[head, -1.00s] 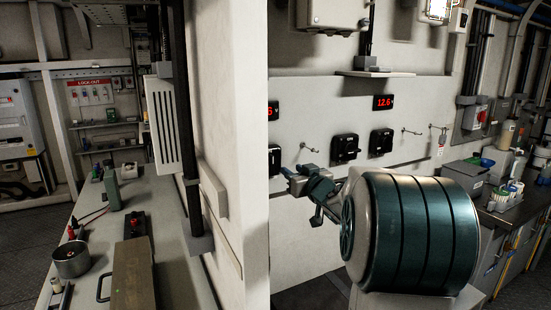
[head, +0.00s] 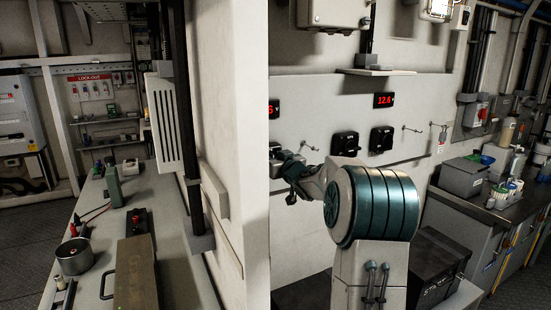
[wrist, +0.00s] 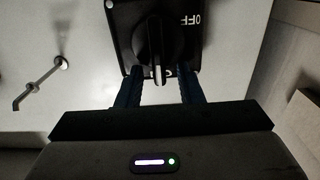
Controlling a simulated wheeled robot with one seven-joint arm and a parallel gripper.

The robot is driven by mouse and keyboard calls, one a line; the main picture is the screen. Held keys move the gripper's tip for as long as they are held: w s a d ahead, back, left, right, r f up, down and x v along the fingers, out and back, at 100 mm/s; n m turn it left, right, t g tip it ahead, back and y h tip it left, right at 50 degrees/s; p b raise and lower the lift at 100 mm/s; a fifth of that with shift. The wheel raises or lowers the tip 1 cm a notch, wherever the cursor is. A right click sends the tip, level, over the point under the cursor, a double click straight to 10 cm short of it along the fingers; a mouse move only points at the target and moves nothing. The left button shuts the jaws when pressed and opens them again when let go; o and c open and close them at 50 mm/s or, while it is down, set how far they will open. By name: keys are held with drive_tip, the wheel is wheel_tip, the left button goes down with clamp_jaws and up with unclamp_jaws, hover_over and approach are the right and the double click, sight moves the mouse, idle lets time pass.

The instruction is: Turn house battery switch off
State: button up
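My gripper (wrist: 158,92) is in front of a black rotary switch (wrist: 188,22) in the wrist view. Its two dark blue fingers are apart, one to each side of the lower end of the switch's black knob (wrist: 157,45). I cannot tell whether they touch it. The knob's pale-marked end points down in the picture; the word OFF shows upside down at the plate's upper right. In the head view my gripper (head: 281,165) is at the leftmost switch (head: 274,148), partly hidden by the wall edge. No label reading house battery is legible.
Two similar switches, a middle one (head: 345,143) and a right one (head: 381,139), sit on the same panel. A red display (head: 384,100) reads 12.6. A hook (wrist: 40,82) sticks out beside the switch. The pale wall corner (head: 255,200) stands close on the left.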

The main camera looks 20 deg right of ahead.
drive_tip(key=shift+c, duration=0.3)
clamp_jaws()
drive_tip(key=shift+a+f+n+b, duration=0.5)
drive_tip(key=shift+n+b, duration=1.8)
drive_tip(key=shift+n, duration=0.7)
drive_tip(key=shift+a+f+n+b, duration=0.5)
drive_tip(key=shift+n+b, duration=1.8)
drive_tip(key=shift+n, duration=0.7)
drive_tip(key=shift+a+f+n+b, duration=0.45)
drive_tip(key=shift+n+b, duration=1.85)
drive_tip(key=shift+n, duration=0.7)
drive_tip(key=shift+o, duration=0.3)
unclamp_jaws()
drive_tip(key=shift+s, duration=0.1)
